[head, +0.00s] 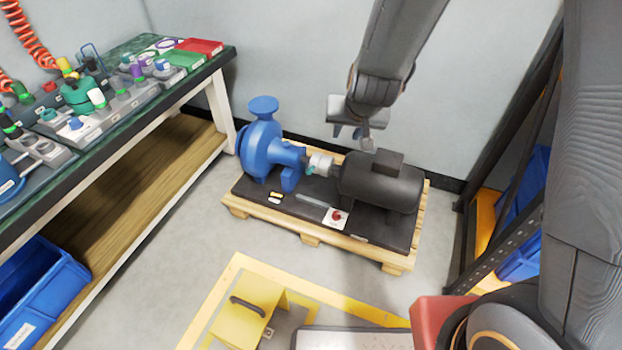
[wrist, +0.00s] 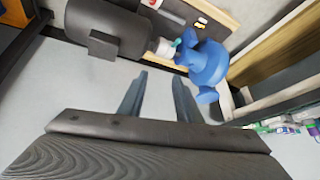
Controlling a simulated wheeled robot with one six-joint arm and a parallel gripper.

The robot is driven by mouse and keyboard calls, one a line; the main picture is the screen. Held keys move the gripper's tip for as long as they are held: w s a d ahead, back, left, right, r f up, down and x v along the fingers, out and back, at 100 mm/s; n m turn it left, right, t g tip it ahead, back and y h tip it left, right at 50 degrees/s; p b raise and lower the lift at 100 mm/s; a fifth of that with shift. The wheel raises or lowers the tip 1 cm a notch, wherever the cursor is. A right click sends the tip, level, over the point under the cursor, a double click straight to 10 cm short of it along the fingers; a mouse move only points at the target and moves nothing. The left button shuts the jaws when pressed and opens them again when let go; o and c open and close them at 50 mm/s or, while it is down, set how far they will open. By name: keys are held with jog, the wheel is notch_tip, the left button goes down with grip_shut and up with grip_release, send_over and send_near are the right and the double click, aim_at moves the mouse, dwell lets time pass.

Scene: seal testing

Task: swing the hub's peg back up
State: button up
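The pale hub (head: 321,162) sits on the shaft between the blue pump (head: 262,150) and the black motor (head: 380,182). A small teal piece, probably the peg (head: 310,170), shows at the hub's lower left, by the pump side. In the wrist view the hub (wrist: 164,47) and the teal piece (wrist: 177,42) lie beyond the fingertips; the peg's exact tilt is too small to tell. My gripper (head: 352,138) hangs above and behind the hub and motor, apart from both. In the wrist view its two fingers (wrist: 157,85) stand apart with nothing between them.
The pump and motor stand on a black plate on a wooden pallet (head: 310,239). A workbench (head: 222,62) with parts stands left, a shelf rack (head: 490,250) right. The wall is close behind. A yellow box (head: 250,305) is on the floor in front.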

jog(key=w+a+f+t+b, duration=0.3)
jog(key=w+a+f+b, duration=0.25)
jog(key=w+f, duration=0.5)
jog(key=t+h+b, duration=0.6)
jog(key=t+b, duration=0.2)
jog(key=b, duration=1)
send_near(310, 170)
jog(key=w+f, duration=0.2)
jog(key=w, duration=0.2)
jog(key=shift+m, duration=0.3)
jog(key=b+x, duration=0.1)
jog(key=x, duration=0.1)
jog(key=b+x, duration=0.1)
jog(key=x, duration=0.3)
jog(key=shift+d+b, duration=0.4)
jog(key=shift+x, duration=0.8)
jog(key=shift+r, duration=0.15)
grip_shut()
